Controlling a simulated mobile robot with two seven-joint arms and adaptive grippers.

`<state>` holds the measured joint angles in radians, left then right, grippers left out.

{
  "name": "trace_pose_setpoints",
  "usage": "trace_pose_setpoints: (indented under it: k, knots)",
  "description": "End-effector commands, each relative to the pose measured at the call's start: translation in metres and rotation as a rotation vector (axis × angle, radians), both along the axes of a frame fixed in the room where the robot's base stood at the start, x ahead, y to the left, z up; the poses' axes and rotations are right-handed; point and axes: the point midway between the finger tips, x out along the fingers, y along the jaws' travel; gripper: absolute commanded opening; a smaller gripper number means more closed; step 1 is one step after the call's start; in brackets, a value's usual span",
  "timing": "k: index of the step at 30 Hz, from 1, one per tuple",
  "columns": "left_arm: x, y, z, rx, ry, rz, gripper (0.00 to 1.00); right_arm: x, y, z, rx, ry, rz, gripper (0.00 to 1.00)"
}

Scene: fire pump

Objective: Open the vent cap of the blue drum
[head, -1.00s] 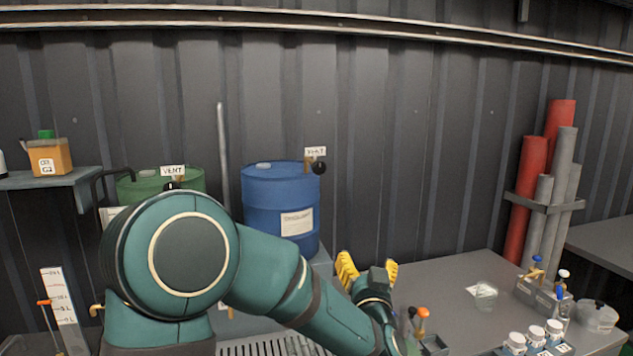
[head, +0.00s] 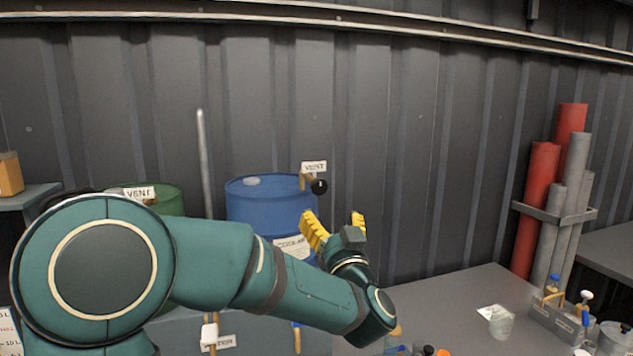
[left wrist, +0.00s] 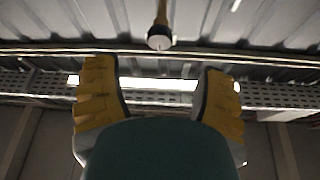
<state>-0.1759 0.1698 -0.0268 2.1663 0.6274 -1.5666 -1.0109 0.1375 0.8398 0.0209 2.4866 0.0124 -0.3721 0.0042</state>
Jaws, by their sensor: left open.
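The blue drum (head: 265,205) stands against the back wall, its lower part hidden behind my left arm. On its top right edge are a brass fitting with a black round vent cap (head: 320,186) and a small sign reading VENT (head: 314,167). My left gripper (head: 333,222) points up with its yellow fingers spread and empty, just right of the drum and below the cap, apart from it. In the left wrist view the two yellow fingers (left wrist: 158,95) stand wide apart, with a pale round knob on a stem beyond them at the top. My right gripper does not show.
A green drum (head: 165,200) with its own VENT sign stands to the left, partly behind my arm. A grey upright rod (head: 206,165) is between the drums. The grey table (head: 450,295) at right holds a beaker (head: 501,323) and a bottle caddy (head: 556,320).

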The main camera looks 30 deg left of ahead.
Motion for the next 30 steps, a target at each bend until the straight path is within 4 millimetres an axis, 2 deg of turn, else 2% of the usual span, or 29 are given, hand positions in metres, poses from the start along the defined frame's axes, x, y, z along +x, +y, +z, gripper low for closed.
trace_pose_setpoints:
  k: [9,15,21,30]
  knots:
    - [0.040,0.043,0.025,0.000,0.000,0.002,0.71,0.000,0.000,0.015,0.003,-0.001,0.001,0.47]
    - [0.062,0.064,0.037,0.001,0.000,0.001,0.71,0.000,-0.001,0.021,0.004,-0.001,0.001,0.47]
    - [0.073,0.076,0.043,0.000,0.001,0.001,0.71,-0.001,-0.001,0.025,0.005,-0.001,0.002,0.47]
    - [0.076,0.078,0.044,-0.001,0.001,-0.001,0.71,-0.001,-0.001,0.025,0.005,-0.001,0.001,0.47]
